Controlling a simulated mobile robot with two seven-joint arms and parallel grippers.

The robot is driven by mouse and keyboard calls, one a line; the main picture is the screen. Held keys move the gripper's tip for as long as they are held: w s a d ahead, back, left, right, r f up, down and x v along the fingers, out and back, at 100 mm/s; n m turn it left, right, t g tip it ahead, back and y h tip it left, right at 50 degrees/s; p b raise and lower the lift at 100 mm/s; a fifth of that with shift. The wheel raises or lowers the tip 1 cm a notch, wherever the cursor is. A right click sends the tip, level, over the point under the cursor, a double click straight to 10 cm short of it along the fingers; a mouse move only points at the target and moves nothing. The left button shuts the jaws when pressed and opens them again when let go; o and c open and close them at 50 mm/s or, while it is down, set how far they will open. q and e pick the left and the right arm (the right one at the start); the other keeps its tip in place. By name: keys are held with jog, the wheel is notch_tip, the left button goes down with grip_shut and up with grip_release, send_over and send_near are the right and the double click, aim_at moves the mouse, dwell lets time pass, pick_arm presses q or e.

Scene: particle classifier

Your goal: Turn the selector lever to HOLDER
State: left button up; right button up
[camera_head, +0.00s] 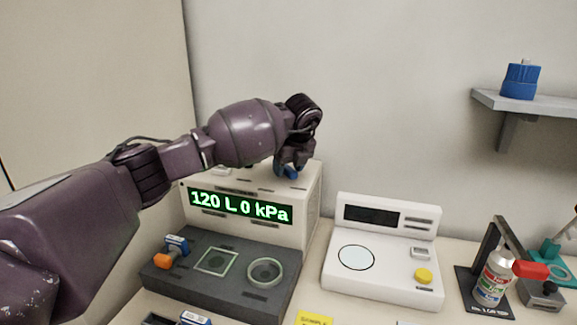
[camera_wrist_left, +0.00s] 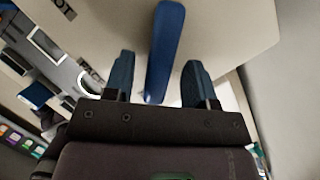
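The selector lever (camera_wrist_left: 165,50) is a long blue bar on the pale top of the instrument box (camera_head: 312,205), whose green display reads 120 L 0 kPa. In the left wrist view the lever lies between the two fingers of my left gripper (camera_wrist_left: 159,62). A gap shows on each side of it, so the gripper is open around the lever. In the head view my left gripper (camera_head: 290,166) points down over the box top, with a bit of blue at its tips. Lettering on the top is only partly visible, so I cannot tell the lever's setting.
A dark base (camera_head: 215,285) with a square frame, a round ring and an orange knob lies before the box. A white device (camera_head: 385,275) stands to the right, then a spray bottle (camera_head: 492,278). A shelf (camera_head: 535,103) holds a blue item. The wall is close behind.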

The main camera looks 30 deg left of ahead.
pick_arm(q)
jog(key=shift+r, duration=0.15)
pick_arm(e)
jog(key=shift+a, duration=0.1)
pick_arm(q)
jog(key=shift+d+r, duration=0.15)
jog(key=shift+r, duration=0.25)
jog(key=p+v, duration=0.1)
jog(key=v, duration=0.7)
jog(key=shift+s+r, duration=0.1)
jog(key=shift+s, duration=0.05)
jog(key=shift+s+d+r+p, duration=0.2)
jog(key=shift+d+r+p, duration=0.15)
jog(key=shift+r, duration=0.3)
pick_arm(e)
jog(key=shift+s+d+r, duration=0.25)
jog(key=shift+s+r, duration=0.05)
jog(key=shift+s, duration=0.1)
jog(key=shift+w+r, duration=0.1)
